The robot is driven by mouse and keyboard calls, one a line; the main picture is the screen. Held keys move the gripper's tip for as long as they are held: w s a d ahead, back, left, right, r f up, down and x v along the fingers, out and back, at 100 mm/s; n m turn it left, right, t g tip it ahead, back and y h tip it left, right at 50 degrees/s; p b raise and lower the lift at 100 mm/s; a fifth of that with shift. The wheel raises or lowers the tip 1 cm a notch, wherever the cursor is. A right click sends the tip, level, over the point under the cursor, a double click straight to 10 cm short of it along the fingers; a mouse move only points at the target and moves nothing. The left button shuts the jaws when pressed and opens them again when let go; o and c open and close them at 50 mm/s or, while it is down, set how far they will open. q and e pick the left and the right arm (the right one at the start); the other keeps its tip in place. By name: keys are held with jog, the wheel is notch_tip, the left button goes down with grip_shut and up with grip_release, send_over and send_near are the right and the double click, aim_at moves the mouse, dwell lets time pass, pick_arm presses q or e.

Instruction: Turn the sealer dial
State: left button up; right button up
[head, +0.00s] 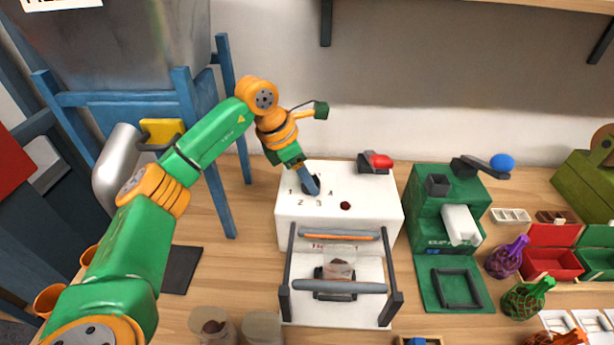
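The white sealer (353,216) stands on the wooden table, with the numbers 1 to 4 printed on its top. The dark dial (315,183) sits among these numbers, partly covered by my gripper. My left gripper (311,186) reaches down from above, with its grey-blue finger end at the dial. The fingers are seen edge-on and overlap the dial, so I cannot tell whether they are closed on it. A dark red button (345,206) is right of the dial. My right gripper is out of view.
A red-topped switch (376,161) stands at the sealer's back right. The sealer's front frame (342,286) holds a clear bag with dark contents. A green machine (445,205) with a blue-knobbed lever is to the right. Glass jars (213,325) stand at the front.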

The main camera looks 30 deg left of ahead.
pick_arm(q)
grip_shut()
jog(key=shift+n, duration=0.4)
jog(key=n+y, duration=0.1)
jog(key=n, duration=0.1)
jog(key=n+t+b, duration=0.1)
jog(key=n, duration=0.1)
jog(key=shift+d+n+y, duration=0.2)
jog(key=shift+n+y, duration=0.2)
jog(key=n+y, duration=0.1)
jog(key=n, duration=0.1)
jog(key=n+y+b, duration=0.1)
jog(key=n, duration=0.2)
jog(key=shift+d, duration=0.2)
jog(key=n+y, duration=0.1)
jog(key=n, duration=0.1)
jog(key=n+y, duration=0.1)
jog(key=n, duration=0.2)
jog(key=shift+d+g+b, duration=0.15)
jog(key=shift+g+b, duration=0.15)
jog(key=shift+w+r+n+g+y, duration=0.1)
jog(key=shift+n+g+y, duration=0.2)
jog(key=shift+n, duration=0.7)
jog(key=shift+w+n+g+y, duration=0.1)
jog(key=shift+n+g+y, duration=0.15)
jog(key=shift+n, duration=0.75)
jog(key=o, duration=1.1)
grip_release()
